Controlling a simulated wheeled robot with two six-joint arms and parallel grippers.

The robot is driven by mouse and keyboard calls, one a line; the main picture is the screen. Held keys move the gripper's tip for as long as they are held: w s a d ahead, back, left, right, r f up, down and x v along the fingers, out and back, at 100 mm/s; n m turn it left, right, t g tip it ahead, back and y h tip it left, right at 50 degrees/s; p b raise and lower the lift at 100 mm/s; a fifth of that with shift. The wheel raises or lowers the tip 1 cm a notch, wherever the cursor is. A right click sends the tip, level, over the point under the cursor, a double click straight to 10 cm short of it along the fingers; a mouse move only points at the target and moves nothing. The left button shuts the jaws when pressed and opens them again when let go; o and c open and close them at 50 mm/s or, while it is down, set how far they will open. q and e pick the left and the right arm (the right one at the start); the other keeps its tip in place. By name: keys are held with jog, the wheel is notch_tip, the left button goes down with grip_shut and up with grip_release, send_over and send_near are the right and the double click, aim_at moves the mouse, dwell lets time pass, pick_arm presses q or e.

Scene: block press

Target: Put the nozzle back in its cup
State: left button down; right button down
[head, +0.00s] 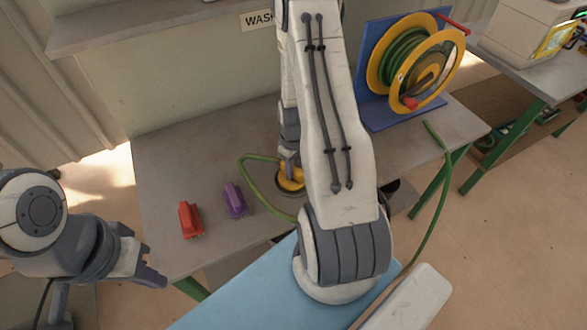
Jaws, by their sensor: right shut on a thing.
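My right gripper (289,157) is low over the workbench, partly hidden behind my own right arm. It is shut on the nozzle at the end of the green hose (252,185); the nozzle itself is mostly hidden. A yellow round cup (290,183) stands on the bench directly below this gripper, its right part covered by my arm. I cannot tell whether the nozzle is inside the cup or just above it. My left gripper (150,276) is at the lower left, off the bench's front edge and away from the cup; its finger gap is unclear.
A red brush-like block (190,220) and a purple one (235,200) lie on the grey bench (165,170) left of the cup. A yellow hose reel (412,68) on a blue stand is at the back right. The hose hangs past the bench's right edge.

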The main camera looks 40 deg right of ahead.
jog(key=shift+f, duration=0.4)
jog(key=shift+f, duration=0.1)
jog(key=c, duration=0.6)
grip_release()
jog(key=shift+f, duration=0.1)
jog(key=shift+r, duration=0.35)
notch_tip(320, 180, up, 12)
jog(key=b, duration=0.1)
jog(key=shift+f+b, duration=0.15)
jog(key=shift+b, duration=0.2)
